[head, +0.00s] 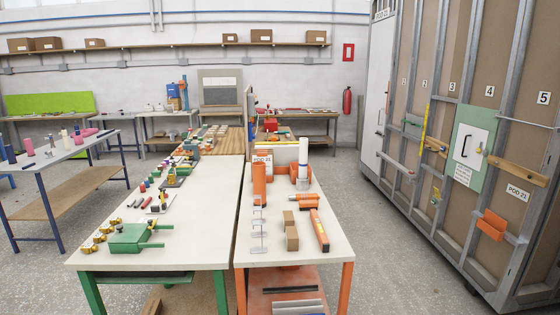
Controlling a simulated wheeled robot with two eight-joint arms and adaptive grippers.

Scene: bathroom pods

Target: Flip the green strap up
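Neither of my grippers is in view. A small green strip (411,122), perhaps the strap, sits at the frame of the large pod wall on the right, near the label 2; it is too small to tell its shape or how it lies. A flat green box-like object (130,238) lies at the front of the left white table (205,225), with two thin green bars sticking out to its right. I cannot tell for sure which of these green things is the strap.
The pod wall (500,90) carries a green panel (472,150), a yellow level (425,122) and an orange bin (491,225). Grey floor (385,240) between the tables and the pod is clear.

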